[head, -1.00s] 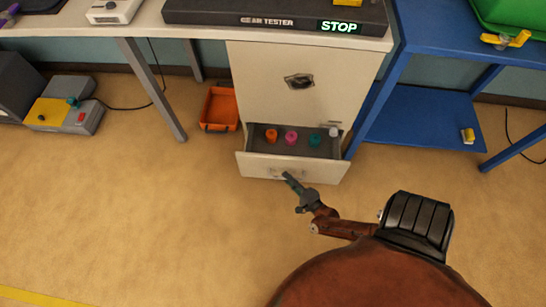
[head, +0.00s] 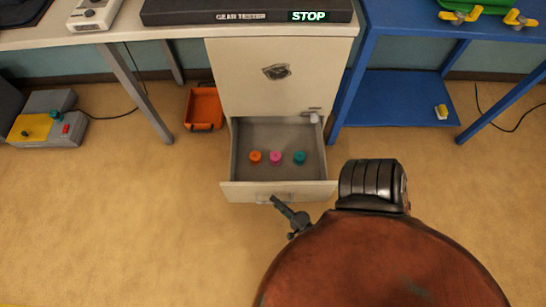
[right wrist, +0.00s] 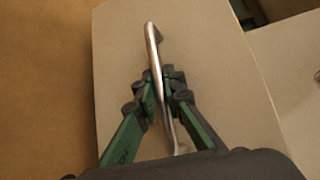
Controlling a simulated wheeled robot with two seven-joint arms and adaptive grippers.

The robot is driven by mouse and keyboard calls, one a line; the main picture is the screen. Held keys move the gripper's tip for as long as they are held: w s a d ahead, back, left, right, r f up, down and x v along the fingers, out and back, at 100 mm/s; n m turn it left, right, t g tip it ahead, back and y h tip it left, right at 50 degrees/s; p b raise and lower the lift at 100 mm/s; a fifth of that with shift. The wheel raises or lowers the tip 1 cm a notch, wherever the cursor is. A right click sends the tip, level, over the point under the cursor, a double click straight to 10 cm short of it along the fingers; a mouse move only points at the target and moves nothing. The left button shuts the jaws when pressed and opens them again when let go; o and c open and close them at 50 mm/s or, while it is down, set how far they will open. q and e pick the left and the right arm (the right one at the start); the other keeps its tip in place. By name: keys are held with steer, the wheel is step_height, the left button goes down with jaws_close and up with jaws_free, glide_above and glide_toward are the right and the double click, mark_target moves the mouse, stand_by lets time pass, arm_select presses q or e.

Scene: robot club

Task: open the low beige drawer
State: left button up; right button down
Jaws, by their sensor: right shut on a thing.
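The low beige drawer (head: 240,189) is pulled well out of the beige cabinet (head: 246,75) in the head view. Inside lie an orange piece (head: 255,156), a pink piece (head: 275,156) and a teal piece (head: 299,157). My right gripper (head: 276,201) is at the drawer front. In the right wrist view, its green and black fingers (right wrist: 160,85) are shut on the metal handle (right wrist: 154,50) of the drawer. My left gripper is not in view.
An orange bin (head: 204,107) stands on the floor left of the cabinet. A grey and yellow box (head: 45,118) is further left. A blue table (head: 395,97) with a low shelf stands at the right. The floor in front of the drawer is open.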

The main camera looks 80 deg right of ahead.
steer(key=shift+a, duration=0.1)
steer(key=c, duration=2)
jaws_free()
